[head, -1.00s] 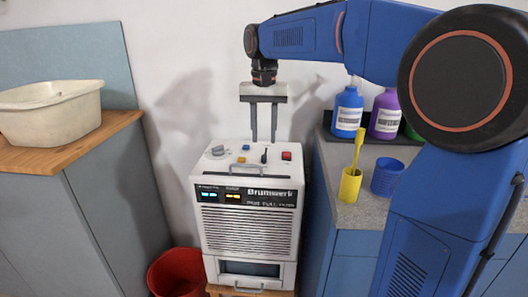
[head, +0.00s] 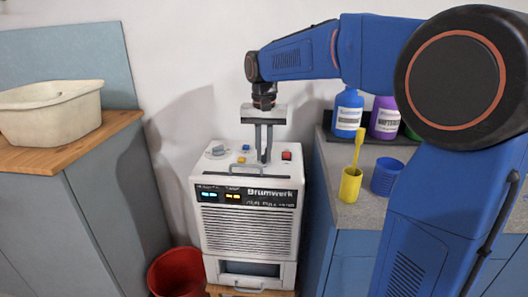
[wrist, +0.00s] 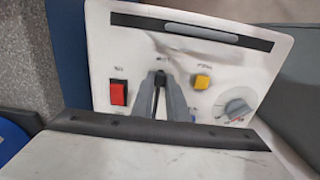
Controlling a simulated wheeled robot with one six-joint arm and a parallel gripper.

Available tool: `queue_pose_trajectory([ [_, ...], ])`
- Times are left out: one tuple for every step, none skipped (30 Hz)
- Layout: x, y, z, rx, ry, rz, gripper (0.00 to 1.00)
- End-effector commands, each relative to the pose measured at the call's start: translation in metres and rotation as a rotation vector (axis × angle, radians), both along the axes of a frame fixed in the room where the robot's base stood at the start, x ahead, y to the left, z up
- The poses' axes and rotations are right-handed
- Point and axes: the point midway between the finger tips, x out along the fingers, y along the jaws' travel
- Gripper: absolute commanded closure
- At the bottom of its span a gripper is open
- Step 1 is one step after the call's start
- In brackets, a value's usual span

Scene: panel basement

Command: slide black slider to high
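The white machine (head: 250,225) stands in the middle, its top panel holding the controls. The black slider (wrist: 160,80) shows in the wrist view as a dark knob near the panel's middle, between the red switch (wrist: 118,93) and the yellow button (wrist: 202,81). My gripper (head: 263,160) points straight down over the panel. It also shows in the wrist view (wrist: 159,84), its two grey fingers close together with the slider between them. It appears shut on the slider. The fingers hide much of the slot, and the labels are too blurred to read.
A grey dial (wrist: 238,108) and a partly hidden blue button sit on the panel. A handle (head: 262,173) runs along its front edge. The counter at right holds bottles (head: 348,112), a yellow cup (head: 350,186) and a blue cup (head: 387,177). A red bucket (head: 176,272) stands at lower left.

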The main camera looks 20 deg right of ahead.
Motion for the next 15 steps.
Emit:
queue_pose_trajectory([
  [0.000, 0.000, 0.000, 0.000, 0.000, 0.000, 1.00],
  [0.000, 0.000, 0.000, 0.000, 0.000, 0.000, 1.00],
  [0.000, 0.000, 0.000, 0.000, 0.000, 0.000, 1.00],
  [0.001, 0.000, 0.000, 0.000, 0.000, 0.000, 1.00],
  [0.002, -0.001, 0.000, 0.000, 0.000, 0.000, 1.00],
  [0.004, -0.002, 0.000, 0.000, 0.001, -0.001, 1.00],
  [0.007, -0.003, 0.000, 0.000, 0.001, -0.001, 1.00],
  [0.011, -0.004, 0.000, 0.000, 0.001, -0.002, 1.00],
  [0.017, -0.007, 0.000, 0.000, 0.001, -0.003, 1.00],
  [0.022, -0.009, 0.000, 0.000, 0.001, -0.003, 1.00],
  [0.028, -0.011, 0.000, -0.001, 0.001, -0.003, 1.00],
  [0.035, -0.014, 0.000, 0.000, 0.001, -0.002, 1.00],
  [0.041, -0.017, 0.000, 0.000, 0.001, -0.002, 1.00],
  [0.046, -0.019, 0.000, 0.000, 0.001, -0.003, 1.00],
  [0.053, -0.022, 0.000, 0.000, 0.000, -0.003, 1.00],
])
